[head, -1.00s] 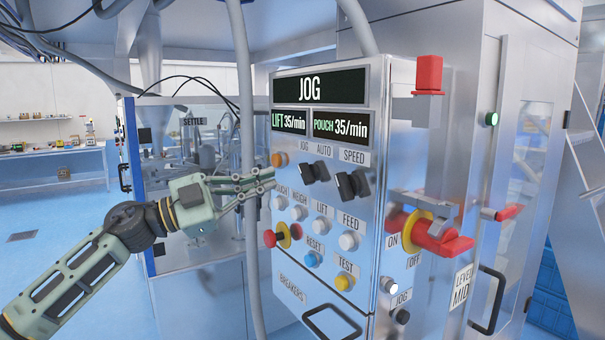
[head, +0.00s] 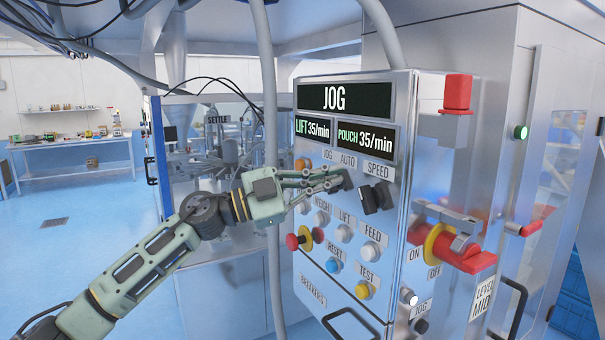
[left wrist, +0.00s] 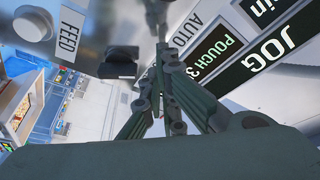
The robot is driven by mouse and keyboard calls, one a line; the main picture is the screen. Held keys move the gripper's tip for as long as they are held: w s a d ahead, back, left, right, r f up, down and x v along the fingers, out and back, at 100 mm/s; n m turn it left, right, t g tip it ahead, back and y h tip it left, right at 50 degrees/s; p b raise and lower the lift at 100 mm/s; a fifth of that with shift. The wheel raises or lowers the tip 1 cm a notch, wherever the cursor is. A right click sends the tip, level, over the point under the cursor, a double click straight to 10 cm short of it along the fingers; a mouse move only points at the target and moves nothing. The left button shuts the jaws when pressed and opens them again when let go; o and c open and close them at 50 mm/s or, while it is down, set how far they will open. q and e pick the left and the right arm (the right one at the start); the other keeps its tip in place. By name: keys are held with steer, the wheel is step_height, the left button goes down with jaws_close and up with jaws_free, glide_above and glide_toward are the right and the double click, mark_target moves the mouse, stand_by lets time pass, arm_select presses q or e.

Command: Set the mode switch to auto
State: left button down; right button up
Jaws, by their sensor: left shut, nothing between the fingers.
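The mode switch (head: 343,181) is a black knob under the JOG and AUTO labels on the grey control panel (head: 310,260). The display (head: 344,97) above it reads JOG. My left gripper (head: 334,180) is shut and empty, its fingertips at the left side of the mode switch and partly covering it. I cannot tell whether they touch it or which way the knob points. In the left wrist view the shut fingers (left wrist: 160,55) point at the panel near the AUTO label. My right gripper is not in view.
The black speed knob (head: 376,197) is just right of the mode switch. Several push buttons and a red emergency stop (head: 299,239) sit below. A red-handled main switch (head: 452,246) sticks out at the panel's right side. Cables (head: 215,88) hang behind my left arm.

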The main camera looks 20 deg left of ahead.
arm_select(q)
steer(key=w+f, duration=0.1)
steer(key=w+a+f+p, duration=0.1)
steer(key=shift+w+a+f, duration=0.1)
steer(key=shift+w+a, duration=0.1)
steer(key=shift+w, duration=0.2)
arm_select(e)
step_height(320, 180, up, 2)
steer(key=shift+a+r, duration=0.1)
arm_select(q)
steer(key=shift+d, duration=0.1)
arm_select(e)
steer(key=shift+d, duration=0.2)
